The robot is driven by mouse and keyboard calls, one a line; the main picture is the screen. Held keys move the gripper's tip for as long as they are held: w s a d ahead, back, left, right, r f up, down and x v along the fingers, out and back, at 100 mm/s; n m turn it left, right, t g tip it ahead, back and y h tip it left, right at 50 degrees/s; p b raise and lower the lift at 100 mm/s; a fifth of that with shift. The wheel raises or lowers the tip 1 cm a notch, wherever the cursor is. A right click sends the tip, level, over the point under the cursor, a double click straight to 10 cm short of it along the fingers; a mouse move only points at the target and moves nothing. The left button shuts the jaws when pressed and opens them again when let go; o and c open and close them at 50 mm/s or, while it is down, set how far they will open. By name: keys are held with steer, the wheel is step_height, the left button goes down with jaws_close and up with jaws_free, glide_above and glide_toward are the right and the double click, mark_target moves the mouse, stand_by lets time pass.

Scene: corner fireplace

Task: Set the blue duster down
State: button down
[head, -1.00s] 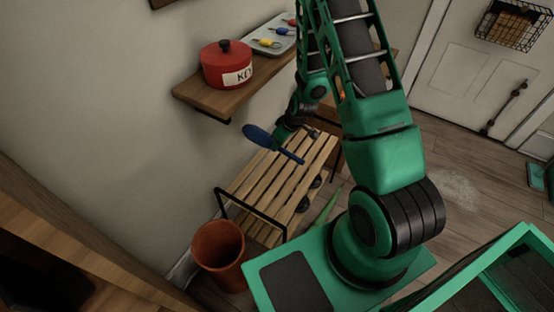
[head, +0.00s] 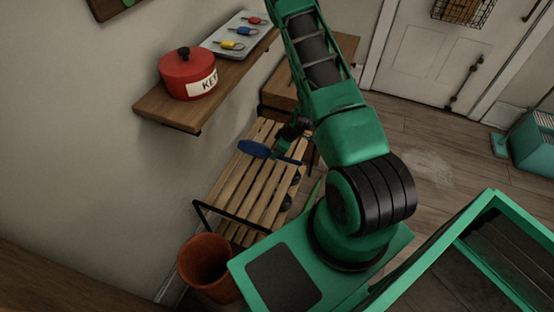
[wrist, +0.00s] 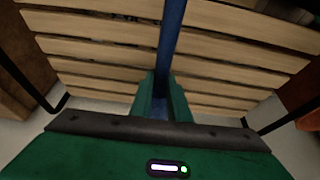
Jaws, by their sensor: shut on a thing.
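The blue duster (head: 254,149) is held level above the slatted wooden bench (head: 233,196); its wide head points left in the head view. My gripper (head: 281,147) is shut on its handle. In the wrist view, the fingertips of my gripper (wrist: 160,88) pinch the thin blue duster handle (wrist: 172,35), which runs up the picture over the bench slats (wrist: 90,50). The duster's head is outside the wrist view. The duster looks close to the slats, but I cannot tell whether it touches them.
A terracotta pot (head: 205,262) stands at the bench's near end. Dark items sit beneath the bench. Bench slats near the duster look clear.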

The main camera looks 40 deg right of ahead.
steer(key=shift+d+f, duration=0.4)
steer(key=shift+d, duration=0.2)
steer(key=shift+f, duration=2)
steer(key=c, duration=1.7)
jaws_free()
